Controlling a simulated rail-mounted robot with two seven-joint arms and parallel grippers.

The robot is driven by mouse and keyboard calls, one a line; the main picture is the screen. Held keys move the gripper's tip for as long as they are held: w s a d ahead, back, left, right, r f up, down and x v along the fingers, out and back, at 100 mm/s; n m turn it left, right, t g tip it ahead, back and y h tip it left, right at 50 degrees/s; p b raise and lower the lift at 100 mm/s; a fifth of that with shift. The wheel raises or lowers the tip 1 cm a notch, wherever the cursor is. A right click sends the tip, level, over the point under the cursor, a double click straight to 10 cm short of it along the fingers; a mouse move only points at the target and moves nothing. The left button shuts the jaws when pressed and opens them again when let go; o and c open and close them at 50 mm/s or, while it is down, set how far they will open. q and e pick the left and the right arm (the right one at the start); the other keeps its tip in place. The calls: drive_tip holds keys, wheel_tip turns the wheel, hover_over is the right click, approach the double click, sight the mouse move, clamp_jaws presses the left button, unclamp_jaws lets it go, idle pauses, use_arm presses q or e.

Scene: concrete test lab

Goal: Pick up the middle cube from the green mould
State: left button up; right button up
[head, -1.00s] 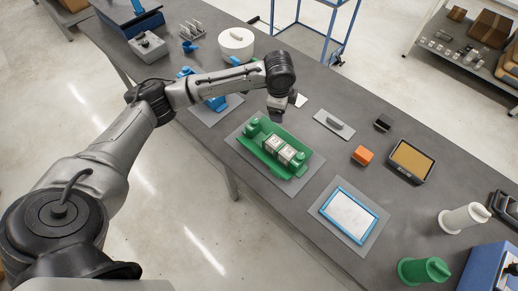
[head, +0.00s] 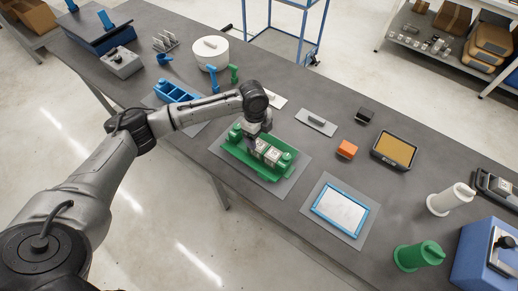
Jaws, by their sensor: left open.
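The green mould (head: 246,163) lies on a grey mat (head: 285,190) near the front edge of the table. Pale grey cubes (head: 272,156) sit in a row in it, between green end pieces. My left gripper (head: 253,141) is open and points down at the left part of the row. Its fingers are at or just above the cubes there and partly hide them. I cannot tell whether the fingers touch a cube. My right gripper is not in view.
Right of the mould are a blue-framed white tray (head: 341,208), an orange block (head: 347,149) and a grey plate with a handle (head: 316,123).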

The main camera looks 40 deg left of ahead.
sight(259, 145)
use_arm(q)
drive_tip(key=shift+s+d+f+b, duration=0.15)
drive_tip(key=shift+f+b, duration=0.05)
drive_tip(key=shift+f, duration=1.3)
drive_tip(key=shift+s+d+f+b, duration=0.1)
drive_tip(key=shift+f+b, duration=0.1)
drive_tip(key=shift+f, duration=1.25)
drive_tip(key=shift+r, duration=0.1)
drive_tip(key=c, duration=1.2)
